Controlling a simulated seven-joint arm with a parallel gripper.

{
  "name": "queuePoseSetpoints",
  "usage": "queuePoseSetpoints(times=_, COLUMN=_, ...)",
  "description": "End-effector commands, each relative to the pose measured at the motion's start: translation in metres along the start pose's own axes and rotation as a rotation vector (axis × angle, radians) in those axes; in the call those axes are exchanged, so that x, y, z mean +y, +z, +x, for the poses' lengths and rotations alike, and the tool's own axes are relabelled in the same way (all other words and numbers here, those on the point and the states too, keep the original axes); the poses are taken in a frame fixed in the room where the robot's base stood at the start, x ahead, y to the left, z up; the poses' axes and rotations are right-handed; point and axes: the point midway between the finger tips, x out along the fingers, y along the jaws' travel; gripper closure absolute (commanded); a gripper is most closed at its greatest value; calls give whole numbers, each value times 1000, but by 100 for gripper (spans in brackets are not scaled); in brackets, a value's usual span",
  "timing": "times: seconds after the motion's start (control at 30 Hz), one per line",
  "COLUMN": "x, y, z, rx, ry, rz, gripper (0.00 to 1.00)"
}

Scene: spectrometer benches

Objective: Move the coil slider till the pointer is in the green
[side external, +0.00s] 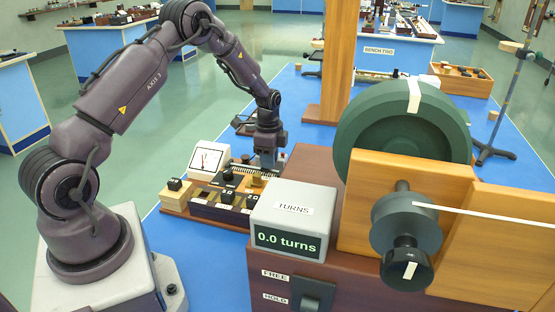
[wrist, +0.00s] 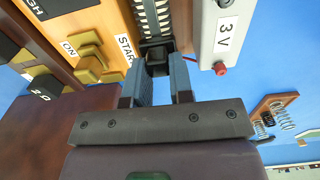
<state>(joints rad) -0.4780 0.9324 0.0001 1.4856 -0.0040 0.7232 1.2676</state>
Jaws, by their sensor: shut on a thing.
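My gripper (side external: 266,158) points down over the bench unit behind the turns box. In the wrist view its two fingertips (wrist: 163,72) are shut on the black knob of the coil slider (wrist: 157,58). The knob sits at the near end of the ribbed coil (wrist: 150,17), which runs away from the fingers. In the side view the gripper hides the slider. A white meter (side external: 208,160) with a dial and a thin pointer stands at the left of the unit. The dial is too small to tell the pointer's zone.
A grey box marked 3 V (wrist: 222,40), with a red terminal, stands close beside the fingers. Brass-coloured switches (wrist: 88,68) lie on the other side. The turns box (side external: 292,220) reads 0.0 turns. A large green wheel (side external: 400,135) stands at right.

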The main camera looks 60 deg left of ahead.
Motion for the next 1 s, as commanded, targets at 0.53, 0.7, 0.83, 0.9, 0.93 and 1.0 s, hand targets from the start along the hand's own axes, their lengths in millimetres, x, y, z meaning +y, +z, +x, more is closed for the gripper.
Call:
queuePoseSetpoints(times=0.53, x=0, y=88, z=-1, rx=-3, ry=-1, rz=-2, gripper=100)
queuePoseSetpoints(times=0.7, x=0, y=88, z=-1, rx=-3, ry=-1, rz=-2, gripper=100)
queuePoseSetpoints(times=0.83, x=0, y=88, z=-1, rx=-2, ry=-1, rz=-1, gripper=53)
queuePoseSetpoints(times=0.9, x=0, y=87, z=-1, rx=-2, ry=-1, rz=-1, gripper=53)
queuePoseSetpoints(times=0.93, x=0, y=87, z=-1, rx=-2, ry=-1, rz=-1, gripper=53)
queuePoseSetpoints(times=1.0, x=0, y=87, z=-1, rx=-2, ry=-1, rz=-1, gripper=53)
